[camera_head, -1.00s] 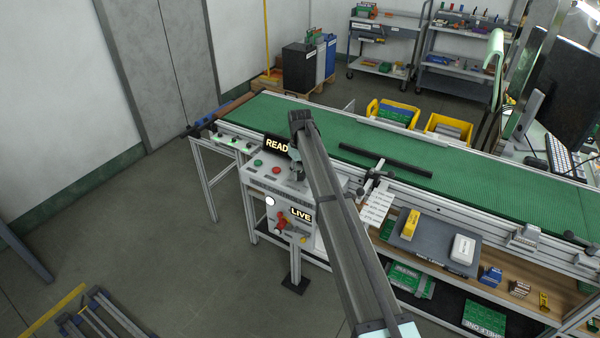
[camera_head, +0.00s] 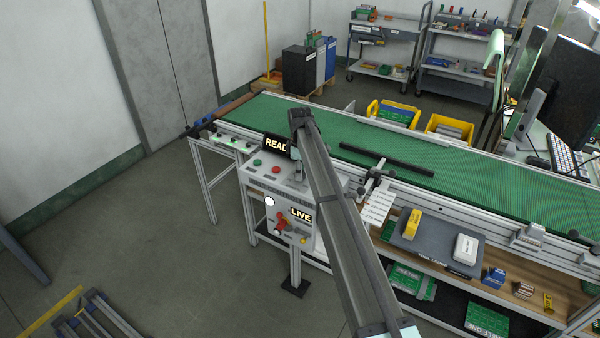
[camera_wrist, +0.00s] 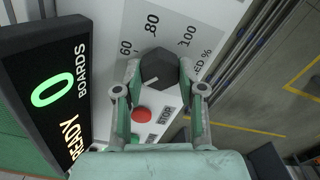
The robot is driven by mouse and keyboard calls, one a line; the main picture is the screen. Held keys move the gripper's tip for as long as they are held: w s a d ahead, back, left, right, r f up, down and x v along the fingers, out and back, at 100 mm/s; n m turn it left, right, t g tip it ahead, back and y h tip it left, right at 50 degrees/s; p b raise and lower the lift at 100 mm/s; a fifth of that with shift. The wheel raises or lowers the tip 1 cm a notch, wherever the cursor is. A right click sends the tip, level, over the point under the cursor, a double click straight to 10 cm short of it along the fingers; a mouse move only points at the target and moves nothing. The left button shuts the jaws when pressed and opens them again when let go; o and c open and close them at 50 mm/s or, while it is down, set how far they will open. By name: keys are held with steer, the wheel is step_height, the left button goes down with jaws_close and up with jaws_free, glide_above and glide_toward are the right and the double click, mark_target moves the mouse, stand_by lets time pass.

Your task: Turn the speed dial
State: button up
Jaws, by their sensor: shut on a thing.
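The speed dial (camera_wrist: 159,68) is a dark, faceted knob in the wrist view, on a pale panel with a printed scale showing 60, 80 and 100 and a % sign. My gripper (camera_wrist: 160,80) is shut on the dial, with one finger at each side. In the head view my arm hides the dial and most of my gripper. The control box (camera_head: 262,182) stands at the near side of the green conveyor (camera_head: 480,160).
A red button (camera_wrist: 141,114) sits just below the dial in the wrist view, with a green button near it. A black READY display (camera_wrist: 50,92) stands close on the left. In the head view, a red switch (camera_head: 281,226) sits below the LIVE sign (camera_head: 300,215).

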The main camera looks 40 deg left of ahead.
steer(key=shift+n, duration=0.8)
steer(key=o, duration=1.1)
steer(key=shift+f, duration=0.1)
steer(key=shift+o, duration=0.2)
step_height(320, 180, up, 12)
